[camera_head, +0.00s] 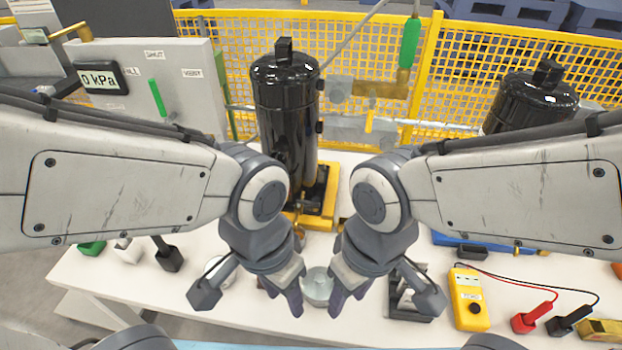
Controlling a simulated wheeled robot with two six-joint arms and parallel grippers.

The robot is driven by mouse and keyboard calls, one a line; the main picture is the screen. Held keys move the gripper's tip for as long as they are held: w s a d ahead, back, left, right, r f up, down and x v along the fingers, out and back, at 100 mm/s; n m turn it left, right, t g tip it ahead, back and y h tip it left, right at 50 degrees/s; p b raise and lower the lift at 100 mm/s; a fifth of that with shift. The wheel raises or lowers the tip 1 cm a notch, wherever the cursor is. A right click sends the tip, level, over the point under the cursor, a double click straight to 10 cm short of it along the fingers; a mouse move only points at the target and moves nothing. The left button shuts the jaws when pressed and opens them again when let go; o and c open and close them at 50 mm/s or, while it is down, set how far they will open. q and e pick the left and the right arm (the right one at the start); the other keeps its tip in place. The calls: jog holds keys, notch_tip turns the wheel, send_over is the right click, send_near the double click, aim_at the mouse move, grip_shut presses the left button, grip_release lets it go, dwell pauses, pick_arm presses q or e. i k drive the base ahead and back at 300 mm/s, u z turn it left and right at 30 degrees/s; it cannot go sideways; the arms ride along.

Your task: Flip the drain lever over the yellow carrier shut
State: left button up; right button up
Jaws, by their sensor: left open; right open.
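A black compressor (285,110) stands upright in a yellow carrier (327,195) at the middle of the table; my arms hide part of the carrier. A lever with a green grip (410,43) stands upright above a brass fitting (404,82), behind and to the right of the compressor. A small yellow lever (369,121) points up below the brass piping. I cannot tell for certain which is the drain lever. My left gripper (284,297) and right gripper (347,298) are open and empty, pointing down in front of the carrier, apart from both levers.
A grey panel (195,90) at the left has another green lever (157,98) and a gauge (101,77). A silver round part (317,287) lies between my grippers. A yellow meter (469,299) and probes lie at the right. A yellow mesh fence (500,60) stands behind.

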aim_at(299, 201)
jog(key=k, duration=1.2)
jog(key=u, duration=0.8)
jog(key=i, duration=1)
jog(key=z, duration=0.6)
jog(key=i, duration=0.4)
jog(key=z, duration=0.45)
